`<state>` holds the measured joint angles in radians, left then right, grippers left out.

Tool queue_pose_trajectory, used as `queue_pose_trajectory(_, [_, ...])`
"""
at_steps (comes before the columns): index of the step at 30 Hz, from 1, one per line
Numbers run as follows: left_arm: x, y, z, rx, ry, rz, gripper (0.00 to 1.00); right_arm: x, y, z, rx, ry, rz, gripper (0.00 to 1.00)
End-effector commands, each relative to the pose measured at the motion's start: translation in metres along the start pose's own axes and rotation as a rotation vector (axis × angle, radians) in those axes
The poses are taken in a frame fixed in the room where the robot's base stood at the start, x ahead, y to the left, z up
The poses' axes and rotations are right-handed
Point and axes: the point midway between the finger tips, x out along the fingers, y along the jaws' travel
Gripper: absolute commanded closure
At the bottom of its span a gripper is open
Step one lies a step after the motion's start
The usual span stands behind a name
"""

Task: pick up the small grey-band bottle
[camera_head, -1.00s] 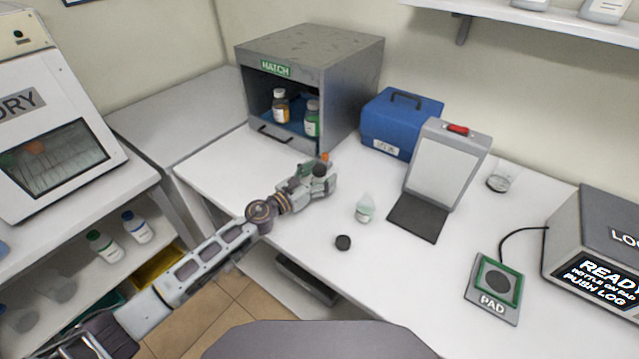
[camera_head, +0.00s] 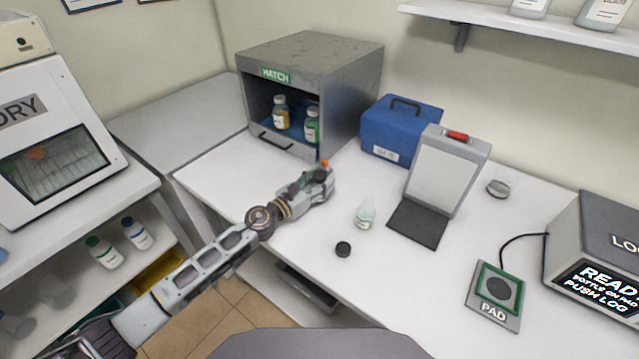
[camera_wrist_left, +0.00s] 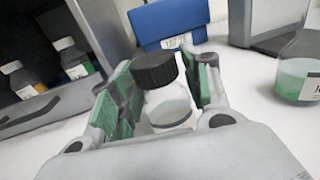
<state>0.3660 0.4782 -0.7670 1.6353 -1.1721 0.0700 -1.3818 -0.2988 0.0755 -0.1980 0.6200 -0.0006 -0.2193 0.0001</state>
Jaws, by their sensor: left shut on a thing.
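My left gripper (camera_head: 322,178) reaches in from the left over the white bench, in front of the hatch. In the left wrist view its green-padded fingers (camera_wrist_left: 165,92) are shut on a small clear bottle (camera_wrist_left: 168,108) with a black cap. The bottle stands about upright between the pads, with a greyish band low on it. Its bottom is hidden by the gripper body. In the head view the gripper mostly hides the bottle, and only its dark cap (camera_head: 320,174) shows. My right gripper is not in view.
A clear flask (camera_head: 366,214) and a loose black cap (camera_head: 343,249) are right of the gripper. The grey hatch box (camera_head: 345,85) holds two bottles. A blue case (camera_head: 385,125), a clipboard stand (camera_head: 447,175) and the pad (camera_head: 492,312) stand farther right. Bare bench lies between.

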Motion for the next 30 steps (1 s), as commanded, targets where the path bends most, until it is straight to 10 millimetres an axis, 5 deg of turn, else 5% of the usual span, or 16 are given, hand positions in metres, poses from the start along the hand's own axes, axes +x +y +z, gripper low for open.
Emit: queue_pose_trajectory(30, [0.0,0.001,0.091,0.002,-0.002,-0.001,0.76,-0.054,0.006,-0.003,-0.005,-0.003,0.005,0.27])
